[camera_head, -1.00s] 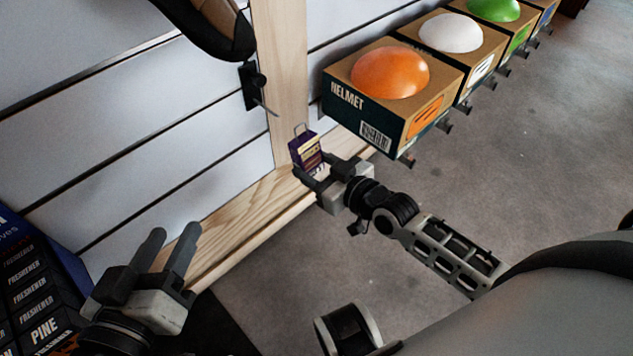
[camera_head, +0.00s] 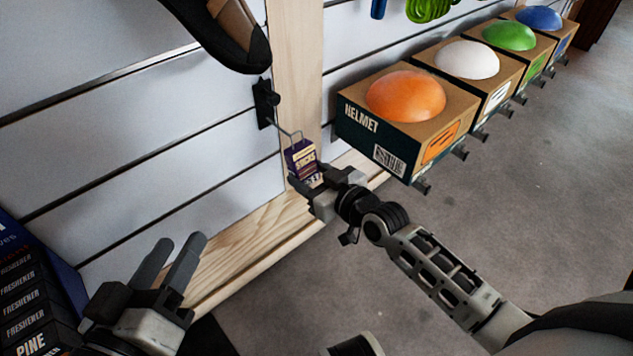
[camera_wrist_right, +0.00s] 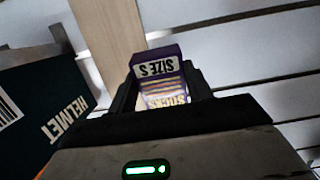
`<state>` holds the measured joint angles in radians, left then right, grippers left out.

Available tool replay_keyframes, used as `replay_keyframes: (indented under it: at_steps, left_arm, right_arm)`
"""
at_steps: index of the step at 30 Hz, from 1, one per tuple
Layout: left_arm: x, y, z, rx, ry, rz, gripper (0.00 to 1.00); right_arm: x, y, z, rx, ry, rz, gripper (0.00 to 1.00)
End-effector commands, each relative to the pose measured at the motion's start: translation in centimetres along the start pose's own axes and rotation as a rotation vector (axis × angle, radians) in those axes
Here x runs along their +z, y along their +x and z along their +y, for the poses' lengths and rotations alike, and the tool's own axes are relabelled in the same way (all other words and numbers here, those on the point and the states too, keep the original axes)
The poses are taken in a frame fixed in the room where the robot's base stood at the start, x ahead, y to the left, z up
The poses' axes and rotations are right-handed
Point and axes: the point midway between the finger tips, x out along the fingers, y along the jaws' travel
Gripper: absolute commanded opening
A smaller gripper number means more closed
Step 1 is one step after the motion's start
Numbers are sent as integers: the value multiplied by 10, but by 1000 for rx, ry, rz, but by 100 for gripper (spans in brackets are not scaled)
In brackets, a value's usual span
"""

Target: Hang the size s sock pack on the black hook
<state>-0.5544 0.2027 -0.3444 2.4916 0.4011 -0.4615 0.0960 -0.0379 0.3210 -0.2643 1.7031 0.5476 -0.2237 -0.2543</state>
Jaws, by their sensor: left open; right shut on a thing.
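The size S sock pack (camera_head: 301,156) is small, purple and yellow, with a thin wire loop on top. My right gripper (camera_head: 310,179) is shut on its lower part and holds it upright below and right of the black hook (camera_head: 264,102). The hook's thin prong reaches out to the pack's loop; I cannot tell if it passes through. In the right wrist view the pack (camera_wrist_right: 160,78) sits between the two fingers, its "SIZE S" print upside down; the hook is not seen there. My left gripper (camera_head: 180,241) is open and empty at the lower left.
A helmet box (camera_head: 385,135) with an orange helmet (camera_head: 405,96) stands close right of the pack, with more helmet boxes behind. A black item (camera_head: 225,35) hangs above the hook. A wooden post (camera_head: 296,60) and white slatted wall lie behind. Freshener boxes (camera_head: 35,300) stand lower left.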

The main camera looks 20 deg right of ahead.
Motion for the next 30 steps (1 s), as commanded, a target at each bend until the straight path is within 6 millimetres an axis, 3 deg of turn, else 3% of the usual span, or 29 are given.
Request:
replay_keyframes:
  at_steps: [30]
  left_arm:
    - [-46,9,7,74,218,249,45]
  right_arm:
    - [0,47,0,-1,-2,1,27]
